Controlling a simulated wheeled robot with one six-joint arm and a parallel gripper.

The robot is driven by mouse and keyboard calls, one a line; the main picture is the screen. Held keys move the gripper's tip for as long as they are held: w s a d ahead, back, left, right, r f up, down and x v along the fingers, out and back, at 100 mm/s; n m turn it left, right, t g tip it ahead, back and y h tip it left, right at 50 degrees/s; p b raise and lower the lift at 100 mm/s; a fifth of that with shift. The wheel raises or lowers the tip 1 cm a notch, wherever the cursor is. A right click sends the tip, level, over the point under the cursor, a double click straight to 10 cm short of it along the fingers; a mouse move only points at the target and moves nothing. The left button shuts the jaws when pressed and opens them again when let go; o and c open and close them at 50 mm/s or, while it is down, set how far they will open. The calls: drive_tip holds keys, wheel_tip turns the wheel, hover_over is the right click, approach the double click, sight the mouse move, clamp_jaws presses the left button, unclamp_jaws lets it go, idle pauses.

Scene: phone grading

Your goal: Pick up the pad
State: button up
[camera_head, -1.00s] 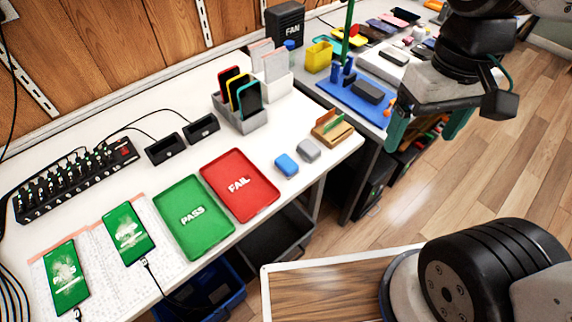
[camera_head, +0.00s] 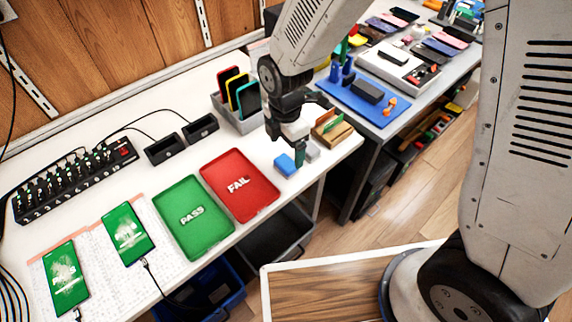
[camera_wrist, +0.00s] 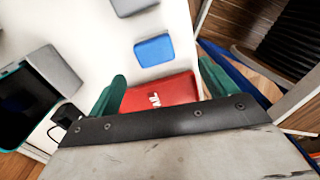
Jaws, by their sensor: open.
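A blue pad (camera_head: 285,165) lies flat on the white bench, right of the red tray. It is also whole in the wrist view (camera_wrist: 153,50), ahead of my fingers. A grey pad (camera_head: 313,152) lies close beside it, partly hidden by my gripper in the head view, and it is cut by the top edge of the wrist view (camera_wrist: 134,5). My gripper (camera_head: 300,158) points down by the two pads. In the wrist view my gripper (camera_wrist: 162,82) has its green fingers wide apart, with nothing between them.
The red FAIL tray (camera_head: 259,203) and green PASS tray (camera_head: 222,238) lie left of the pads. A grey rack (camera_head: 245,122) with several phones stands behind. A wooden stand (camera_head: 333,133) is close right of the pads. The bench's front edge is near.

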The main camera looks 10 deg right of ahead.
sight(286, 162)
drive_tip(key=shift+w+a+n, duration=0.1)
drive_tip(key=shift+w+n, duration=0.05)
drive_tip(key=shift+n, duration=0.25)
drive_tip(key=shift+f, duration=0.25)
drive_tip(key=f, duration=0.7)
drive_tip(key=shift+w+f, duration=0.2)
drive_tip(key=shift+w, duration=0.05)
drive_tip(key=c, duration=1.2)
drive_tip(key=shift+r, duration=0.15)
